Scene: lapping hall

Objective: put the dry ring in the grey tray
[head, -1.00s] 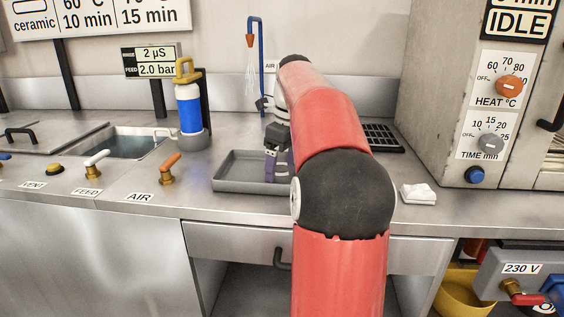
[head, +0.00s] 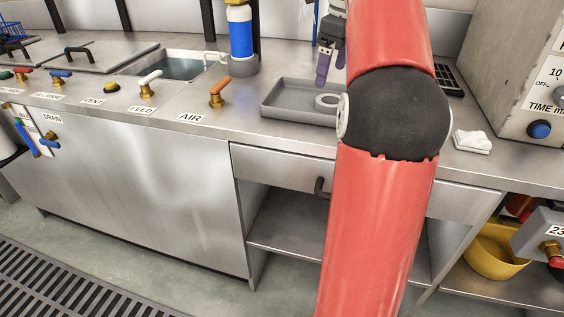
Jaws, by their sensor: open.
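The grey tray (head: 285,107) sits on the steel counter, left of my red arm, which hides its right part. A pale ring (head: 327,100) lies flat inside the tray, near its right side beside my arm. My gripper (head: 329,68) is above the tray's back right part, fingers pointing down, open and empty. It is apart from the ring.
A brass tap with an orange lever (head: 218,92) stands left of the tray. A blue and white cylinder (head: 241,35) stands behind it, beside the sink (head: 170,68). A folded white cloth (head: 472,141) lies right of my arm. A dark grid (head: 448,78) lies behind.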

